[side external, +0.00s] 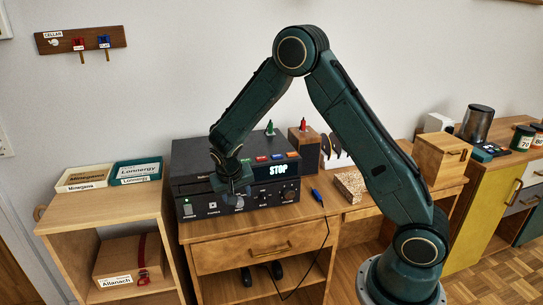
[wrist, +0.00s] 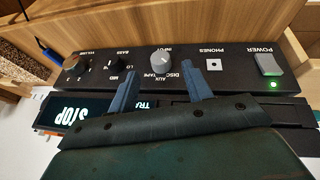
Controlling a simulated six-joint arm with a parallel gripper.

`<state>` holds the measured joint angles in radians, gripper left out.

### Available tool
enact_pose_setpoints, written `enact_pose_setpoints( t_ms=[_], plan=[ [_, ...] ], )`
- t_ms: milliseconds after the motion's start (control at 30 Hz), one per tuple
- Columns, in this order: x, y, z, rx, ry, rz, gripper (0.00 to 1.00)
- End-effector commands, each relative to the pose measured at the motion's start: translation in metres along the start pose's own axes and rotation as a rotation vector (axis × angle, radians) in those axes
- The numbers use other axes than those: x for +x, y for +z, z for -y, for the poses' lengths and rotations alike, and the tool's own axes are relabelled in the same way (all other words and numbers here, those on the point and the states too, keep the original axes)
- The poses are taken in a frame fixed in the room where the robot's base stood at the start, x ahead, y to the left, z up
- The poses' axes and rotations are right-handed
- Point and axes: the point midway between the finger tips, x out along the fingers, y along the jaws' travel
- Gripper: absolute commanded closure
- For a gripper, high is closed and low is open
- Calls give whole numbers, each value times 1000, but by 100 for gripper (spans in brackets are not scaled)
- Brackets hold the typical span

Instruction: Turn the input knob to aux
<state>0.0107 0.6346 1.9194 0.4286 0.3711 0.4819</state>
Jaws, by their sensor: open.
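The black stereo unit (side external: 262,194) stands on the wooden desk, with its display reading STOP. In the wrist view, which is upside down, the grey input knob (wrist: 160,62) is on the front panel, near the labels DISC, TAPE and AUX. I cannot tell which label its pointer faces. My gripper (wrist: 160,68) is open, with one blue finger to each side of the knob and a gap on both sides. The side view shows my gripper (side external: 238,190) low at the front panel; it largely hides the knob there.
The panel also carries a power button (wrist: 267,65) with a green light, a phones socket (wrist: 213,65), small tone knobs (wrist: 113,65) and a volume knob (wrist: 76,64). A blue-handled tool (side external: 317,196) and a cork block (side external: 350,186) lie to the right.

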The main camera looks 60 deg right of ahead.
Motion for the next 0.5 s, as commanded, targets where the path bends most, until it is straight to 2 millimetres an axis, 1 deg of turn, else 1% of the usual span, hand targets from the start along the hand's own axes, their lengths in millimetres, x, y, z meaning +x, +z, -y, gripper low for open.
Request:
enact_pose_setpoints(
  t_ms=[33, 200, 333, 500],
  plan=[
    [8, 0, 0, 0, 2, 2, 50],
    [28, 1, 0, 0, 1, 3, 50],
    [38, 0, 0, 0, 0, 2, 50],
    [44, 0, 0, 0, -1, 1, 50]
  ],
)
